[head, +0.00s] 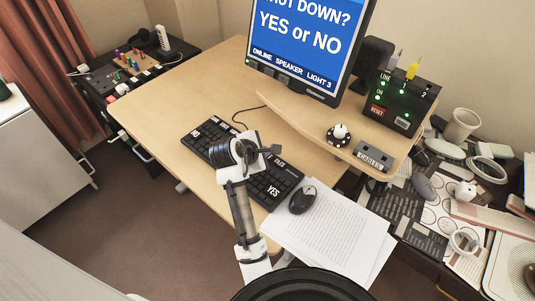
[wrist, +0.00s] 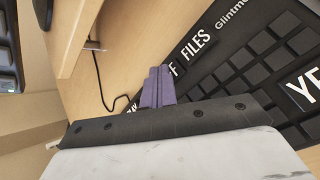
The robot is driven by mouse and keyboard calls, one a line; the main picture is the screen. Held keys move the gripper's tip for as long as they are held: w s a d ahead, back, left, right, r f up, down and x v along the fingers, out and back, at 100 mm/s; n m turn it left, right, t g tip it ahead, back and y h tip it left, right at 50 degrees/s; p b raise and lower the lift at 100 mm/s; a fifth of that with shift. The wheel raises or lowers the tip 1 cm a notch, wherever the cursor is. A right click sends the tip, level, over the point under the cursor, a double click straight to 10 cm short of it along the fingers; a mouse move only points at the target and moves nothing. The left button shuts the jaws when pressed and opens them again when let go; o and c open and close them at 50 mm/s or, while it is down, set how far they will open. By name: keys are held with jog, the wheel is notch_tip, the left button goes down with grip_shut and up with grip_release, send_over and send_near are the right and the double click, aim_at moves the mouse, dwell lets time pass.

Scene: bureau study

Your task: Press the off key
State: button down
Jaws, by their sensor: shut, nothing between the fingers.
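The black keyboard (head: 265,187) lies on the wooden desk, with large white labels reading NO, FILES and YES. It also fills the right of the wrist view (wrist: 232,88). My gripper (head: 275,150) is over the keyboard's far edge, near the FILES label. In the wrist view its purple-grey fingers (wrist: 158,86) are shut together and empty. Beside the fingertips a label ending in F (wrist: 172,70) shows, its start hidden behind them. I cannot tell whether the fingers touch a key. The monitor (head: 305,40) reads "SHUT DOWN? YES or NO" on blue.
A black mouse (head: 302,200) and white papers (head: 325,230) lie right of the keyboard. A raised shelf (head: 305,115) carries the monitor, a black switch box (head: 402,105), a round dial (head: 338,135) and a small grey box (head: 372,157). The desk's left part is clear.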

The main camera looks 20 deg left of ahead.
jog(key=shift+r+p, duration=0.9)
jog(key=shift+p, duration=0.3)
notch_tip(320, 180, up, 5)
jog(key=p, duration=0.6)
dwell(0.4)
